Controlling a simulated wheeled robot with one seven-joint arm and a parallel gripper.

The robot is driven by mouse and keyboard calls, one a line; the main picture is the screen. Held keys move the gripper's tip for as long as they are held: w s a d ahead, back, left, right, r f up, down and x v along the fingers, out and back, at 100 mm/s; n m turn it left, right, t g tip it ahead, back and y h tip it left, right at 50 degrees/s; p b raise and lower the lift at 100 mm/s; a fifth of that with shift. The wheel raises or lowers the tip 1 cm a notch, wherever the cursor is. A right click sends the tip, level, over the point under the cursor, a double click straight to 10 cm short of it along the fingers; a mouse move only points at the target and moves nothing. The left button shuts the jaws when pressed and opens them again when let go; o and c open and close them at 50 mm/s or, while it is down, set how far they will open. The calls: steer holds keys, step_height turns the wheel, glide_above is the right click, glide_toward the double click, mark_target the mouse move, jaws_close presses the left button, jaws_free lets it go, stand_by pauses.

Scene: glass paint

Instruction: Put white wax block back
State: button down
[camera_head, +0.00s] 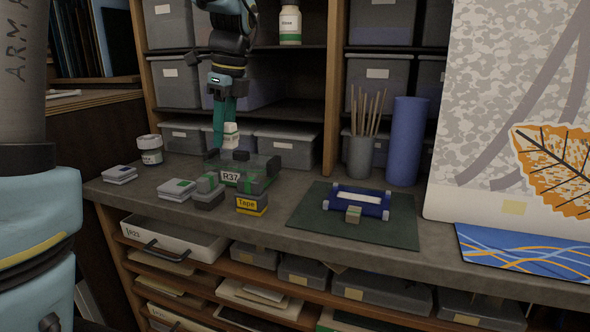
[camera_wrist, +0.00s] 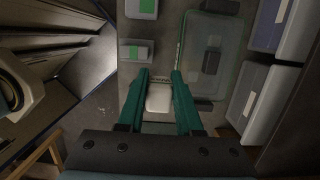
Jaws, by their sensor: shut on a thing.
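My gripper (camera_head: 224,122) reaches down at the back left of the worktop, its teal fingers shut on the white wax block (camera_head: 231,137). In the wrist view the block (camera_wrist: 159,98) sits between the two fingers (camera_wrist: 161,78). In the head view the block appears just behind and above the dark greenish box labelled R37 (camera_head: 231,178). In the wrist view this box (camera_wrist: 228,50) lies to the right of the fingers. I cannot tell whether the block touches anything below it.
Small grey blocks with green marks and a yellow Tape block (camera_head: 251,205) stand in front of the box. A white jar (camera_head: 150,150) and flat stacks are at left. Grey bins (camera_head: 286,146) line the back. A green mat (camera_head: 303,217) holds a blue frame (camera_head: 371,211).

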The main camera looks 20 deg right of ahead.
steer(key=p, duration=0.6)
glide_above(294, 182)
steer(key=f, duration=0.5)
steer(key=shift+s+d+f+p, duration=0.1)
steer(key=shift+s+f+p, duration=0.2)
steer(key=shift+p, duration=0.1)
step_height(294, 182, down, 5)
steer(key=shift+f+p, duration=0.1)
steer(key=shift+p, duration=0.7)
steer(key=shift+w+d+f+p, duration=0.1)
steer(key=shift+p, duration=0.3)
steer(key=shift+f, duration=0.25)
steer(key=shift+f, duration=0.1)
steer(key=c, duration=0.6)
jaws_free()
